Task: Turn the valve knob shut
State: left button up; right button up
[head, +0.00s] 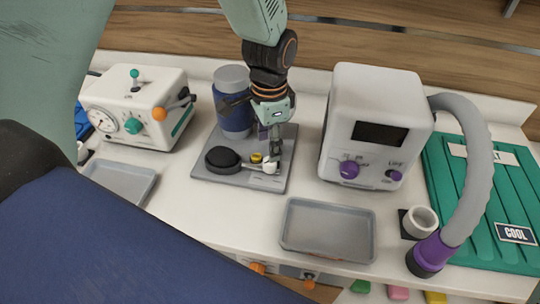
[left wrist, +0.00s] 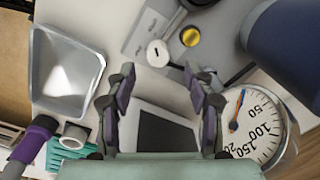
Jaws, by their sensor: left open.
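A small round brass-yellow knob (head: 257,157), which looks like the valve knob, sits on a grey plate (head: 212,177) beside a black rounded bulb (head: 222,160). It also shows beyond the fingertips in the left wrist view (left wrist: 190,37). A white round piece (head: 271,168) is beside it, also in the left wrist view (left wrist: 158,52). A gauge (left wrist: 252,122) shows at lower right there. My left gripper (head: 276,148) points down over the plate's right part, open and empty. In the left wrist view its fingertips (left wrist: 161,75) are apart with no knob between them. My right gripper is out of view.
A white monitor (head: 345,100) stands right, a white box with knobs (head: 130,105) left. A grey tray (head: 328,235) lies in front. A thick grey hose (head: 475,150) arches at right.

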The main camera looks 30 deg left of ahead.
aim_at(268, 161)
pick_arm(q)
jog(key=f, duration=0.4)
jog(key=shift+d, duration=0.3)
jog(key=shift+f, duration=0.35)
jog(key=shift+a+f, duration=0.3)
jog(key=shift+d, duration=0.25)
jog(key=c, duration=0.4)
jog(key=shift+a, duration=0.15)
grip_shut()
